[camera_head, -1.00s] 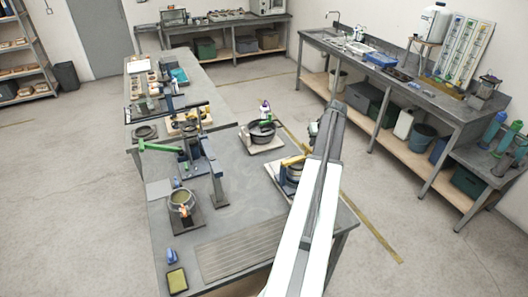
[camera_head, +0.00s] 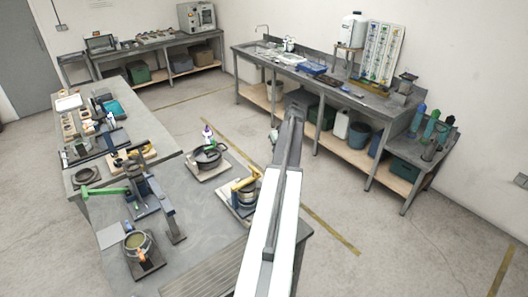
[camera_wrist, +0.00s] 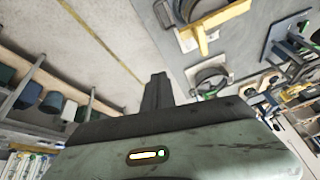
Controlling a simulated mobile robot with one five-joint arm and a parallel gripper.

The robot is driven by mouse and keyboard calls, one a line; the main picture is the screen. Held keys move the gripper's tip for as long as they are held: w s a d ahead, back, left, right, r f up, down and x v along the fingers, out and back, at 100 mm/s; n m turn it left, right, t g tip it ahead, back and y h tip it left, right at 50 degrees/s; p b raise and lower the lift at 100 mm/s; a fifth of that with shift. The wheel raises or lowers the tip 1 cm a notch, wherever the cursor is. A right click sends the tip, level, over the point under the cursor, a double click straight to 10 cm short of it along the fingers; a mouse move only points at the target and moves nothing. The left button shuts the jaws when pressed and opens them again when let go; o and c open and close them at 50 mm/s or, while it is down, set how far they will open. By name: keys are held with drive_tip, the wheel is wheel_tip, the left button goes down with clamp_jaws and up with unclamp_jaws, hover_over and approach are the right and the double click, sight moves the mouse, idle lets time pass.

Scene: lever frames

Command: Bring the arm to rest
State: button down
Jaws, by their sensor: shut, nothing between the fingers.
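My arm (camera_head: 276,190) reaches up from the bottom of the head view, passing over the right edge of the near table. Its far end shows against the lower shelf of the back-right bench. My gripper (camera_wrist: 158,84) shows in the wrist view as dark fingers close together, with nothing held. In that view it points over bare floor near the table edge. The fingertips cannot be made out clearly in the head view.
The near table (camera_head: 205,215) holds a black pot (camera_head: 208,156), a yellow-handled lever device (camera_head: 243,190), a green-handled lever (camera_head: 105,191) and a small pot (camera_head: 139,243). A long bench (camera_head: 340,92) stands at the back right. The floor at right (camera_head: 400,245) is clear.

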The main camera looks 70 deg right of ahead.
drive_tip(key=shift+s+d+r, duration=0.3)
drive_tip(key=shift+s+d, duration=0.15)
drive_tip(key=shift+s, duration=0.1)
